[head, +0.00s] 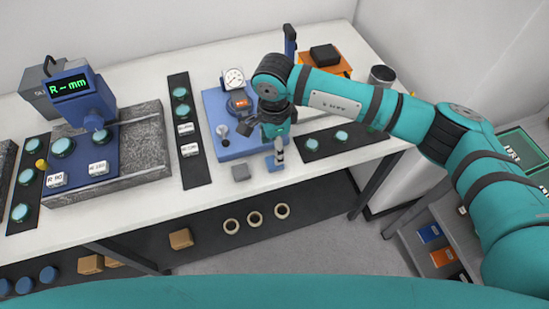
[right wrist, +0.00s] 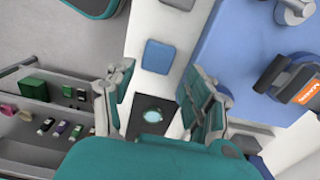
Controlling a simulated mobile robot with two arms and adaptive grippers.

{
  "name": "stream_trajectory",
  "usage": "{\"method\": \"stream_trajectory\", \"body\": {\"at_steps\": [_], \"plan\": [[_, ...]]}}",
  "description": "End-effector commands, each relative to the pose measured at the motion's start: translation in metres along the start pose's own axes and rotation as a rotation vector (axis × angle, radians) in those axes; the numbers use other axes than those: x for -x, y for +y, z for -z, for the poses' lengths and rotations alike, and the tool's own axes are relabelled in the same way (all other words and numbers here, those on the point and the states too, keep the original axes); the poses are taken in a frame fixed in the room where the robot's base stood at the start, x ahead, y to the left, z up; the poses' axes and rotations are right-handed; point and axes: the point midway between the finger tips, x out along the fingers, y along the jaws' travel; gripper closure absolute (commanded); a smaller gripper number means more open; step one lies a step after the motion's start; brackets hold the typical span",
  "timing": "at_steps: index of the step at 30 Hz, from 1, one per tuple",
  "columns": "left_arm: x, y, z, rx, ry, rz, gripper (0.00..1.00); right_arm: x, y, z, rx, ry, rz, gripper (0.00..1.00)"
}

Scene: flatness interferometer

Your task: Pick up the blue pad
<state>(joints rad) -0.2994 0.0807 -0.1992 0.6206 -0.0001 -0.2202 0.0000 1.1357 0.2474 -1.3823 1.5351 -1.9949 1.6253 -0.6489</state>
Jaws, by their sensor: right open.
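The blue pad (head: 270,166) is a small flat square on the white bench top near its front edge, partly hidden by my right gripper in the head view. In the right wrist view the blue pad (right wrist: 158,57) lies whole and flat, ahead of the gap between the fingers. My right gripper (head: 279,150) points down above the pad. In the right wrist view my right gripper (right wrist: 160,92) is open, with nothing between its fingers. My left gripper is not in view.
A grey block (head: 240,172) lies left of the pad. A blue gauge stand (head: 215,105) stands just behind. A black mat (head: 350,133) with teal discs lies to the right. A granite plate (head: 150,160) with a blue instrument is further left. A shelf below holds rings.

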Motion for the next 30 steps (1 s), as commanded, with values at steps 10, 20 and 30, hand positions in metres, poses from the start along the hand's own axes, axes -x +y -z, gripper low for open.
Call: {"method": "stream_trajectory", "body": {"at_steps": [10,20,30], "plan": [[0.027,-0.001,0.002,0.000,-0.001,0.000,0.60,-0.037,0.005,-0.001,-0.001,-0.001,-0.004,0.46],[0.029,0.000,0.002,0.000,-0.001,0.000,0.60,-0.056,0.003,0.000,0.000,0.000,0.000,0.46],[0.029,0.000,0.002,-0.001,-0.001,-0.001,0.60,-0.055,0.003,0.000,0.000,0.000,0.000,0.71]]}}
